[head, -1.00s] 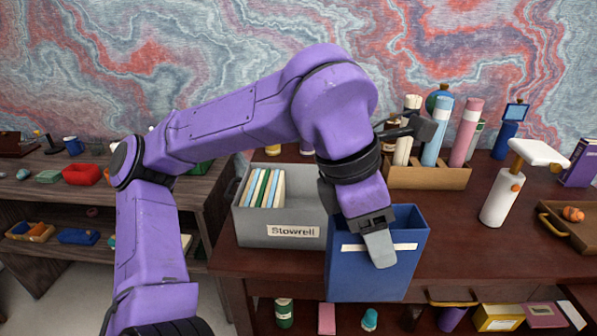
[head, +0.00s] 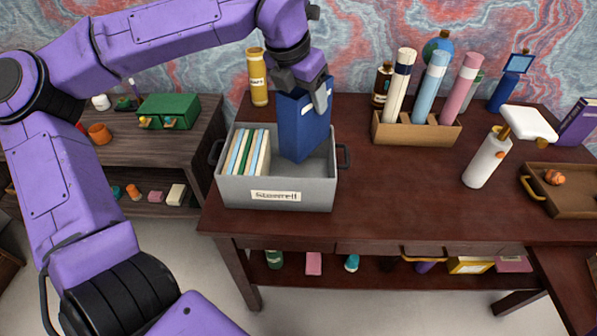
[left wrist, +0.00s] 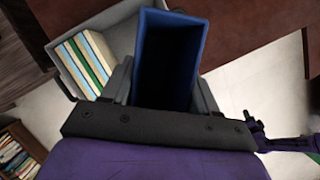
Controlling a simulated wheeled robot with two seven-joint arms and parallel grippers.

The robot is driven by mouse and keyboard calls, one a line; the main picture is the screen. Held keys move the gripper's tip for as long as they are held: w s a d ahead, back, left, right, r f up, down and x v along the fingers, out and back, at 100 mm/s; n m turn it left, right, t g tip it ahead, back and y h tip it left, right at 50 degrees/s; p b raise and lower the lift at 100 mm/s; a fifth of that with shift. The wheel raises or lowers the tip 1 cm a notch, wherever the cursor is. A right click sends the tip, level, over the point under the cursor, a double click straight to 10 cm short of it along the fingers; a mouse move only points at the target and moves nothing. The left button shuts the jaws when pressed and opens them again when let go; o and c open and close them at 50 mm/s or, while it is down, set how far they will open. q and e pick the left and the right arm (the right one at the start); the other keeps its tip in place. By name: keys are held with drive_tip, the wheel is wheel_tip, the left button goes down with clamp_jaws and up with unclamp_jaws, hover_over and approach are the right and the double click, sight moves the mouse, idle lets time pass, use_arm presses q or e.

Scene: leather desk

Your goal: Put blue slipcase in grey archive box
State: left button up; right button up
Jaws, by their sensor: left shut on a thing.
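The blue slipcase (head: 304,128) is upright, slightly tilted, with its lower part inside the right half of the grey archive box (head: 262,196). My left gripper (head: 304,92) is shut on its upper edge from above. The box bears a "Stowrell" label and holds several thin folders (head: 246,152) in its left part. In the left wrist view the slipcase (left wrist: 168,60) is between my fingers, its open end facing the camera, with the folders (left wrist: 82,62) to its left. Whether the slipcase touches the box floor I cannot tell. My right gripper is not in view.
A yellow canister (head: 257,78) stands behind the box. The desk between box and bottle is clear.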

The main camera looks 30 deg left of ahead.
sight(299, 90)
use_arm(q)
drive_tip(key=w+a+n, duration=0.1)
drive_tip(key=w+a+f+n+y, duration=0.1)
drive_tip(key=a, duration=0.1)
drive_tip(key=shift+w+b, duration=0.2)
drive_tip(key=shift+b, duration=0.1)
wheel_tip(299, 90, down, 16)
drive_tip(key=b, duration=0.3)
drive_tip(key=shift+w+a+f, duration=0.15)
drive_tip(key=shift+w+a, duration=0.05)
drive_tip(key=o, duration=1.4)
drive_tip(key=v, duration=1.2)
